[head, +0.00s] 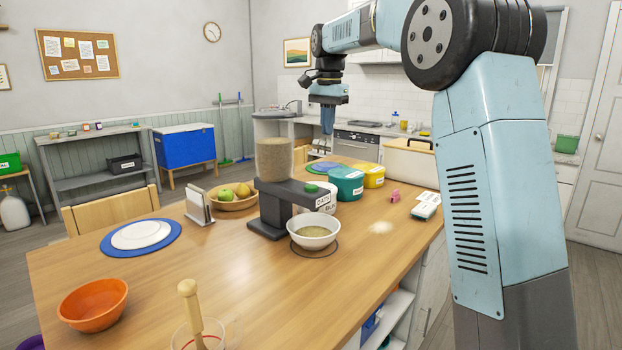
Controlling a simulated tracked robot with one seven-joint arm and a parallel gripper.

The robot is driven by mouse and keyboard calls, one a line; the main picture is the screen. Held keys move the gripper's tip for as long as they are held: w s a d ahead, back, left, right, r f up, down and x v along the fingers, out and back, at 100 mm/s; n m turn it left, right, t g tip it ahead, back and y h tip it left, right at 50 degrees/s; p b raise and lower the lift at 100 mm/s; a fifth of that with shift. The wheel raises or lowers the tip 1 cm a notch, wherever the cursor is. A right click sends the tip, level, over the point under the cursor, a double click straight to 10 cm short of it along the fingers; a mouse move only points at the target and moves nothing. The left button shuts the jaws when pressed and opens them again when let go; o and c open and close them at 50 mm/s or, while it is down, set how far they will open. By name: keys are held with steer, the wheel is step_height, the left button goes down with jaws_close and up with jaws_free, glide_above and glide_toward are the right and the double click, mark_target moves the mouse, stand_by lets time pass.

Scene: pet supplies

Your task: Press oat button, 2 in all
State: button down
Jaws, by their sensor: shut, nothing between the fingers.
steer(key=w+a+f+m, duration=0.1)
steer(key=w+a+f, duration=0.2)
steer(key=w, duration=0.3)
steer(key=shift+a+g, duration=0.35)
steer(key=shift+g, duration=0.05)
